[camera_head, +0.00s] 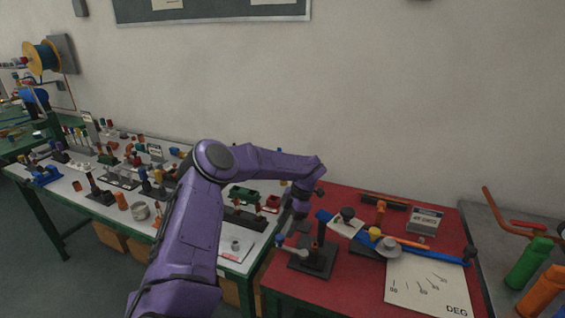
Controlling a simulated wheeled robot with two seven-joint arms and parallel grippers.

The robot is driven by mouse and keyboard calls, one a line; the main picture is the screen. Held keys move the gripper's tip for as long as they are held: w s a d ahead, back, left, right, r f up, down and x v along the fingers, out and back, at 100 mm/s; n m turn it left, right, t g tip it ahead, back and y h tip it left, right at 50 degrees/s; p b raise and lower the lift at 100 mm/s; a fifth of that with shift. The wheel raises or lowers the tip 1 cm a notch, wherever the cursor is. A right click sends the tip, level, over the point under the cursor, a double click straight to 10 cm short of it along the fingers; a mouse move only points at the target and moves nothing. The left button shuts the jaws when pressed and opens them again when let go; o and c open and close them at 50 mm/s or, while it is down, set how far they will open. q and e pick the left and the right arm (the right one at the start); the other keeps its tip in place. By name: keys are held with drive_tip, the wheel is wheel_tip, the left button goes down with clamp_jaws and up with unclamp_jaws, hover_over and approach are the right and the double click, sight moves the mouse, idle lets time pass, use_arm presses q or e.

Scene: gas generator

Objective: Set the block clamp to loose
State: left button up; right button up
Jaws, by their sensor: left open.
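My left arm comes up from the bottom, bends, and ends in a dark left gripper (297,222) pointing down over the left edge of the red table (345,298). The gripper is open, with nothing seen between its fingers. Just below and right of it is a dark stand (314,262) with a square base and an upright post. My right gripper is out of view.
A long blue rod (430,252) slants across the red table above a white DEG sheet (428,285). A grey labelled box (425,221) stands behind. A white bench (70,183) crowded with small apparatus is at left. Green and orange cylinders (528,262) stand on a grey table at right.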

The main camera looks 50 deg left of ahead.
use_arm(q)
drive_tip(key=v, duration=0.6)
drive_tip(key=shift+r+b, duration=0.15)
drive_tip(key=shift+b, duration=0.3)
drive_tip(key=shift+w+d, duration=0.1)
drive_tip(key=shift+w, duration=0.05)
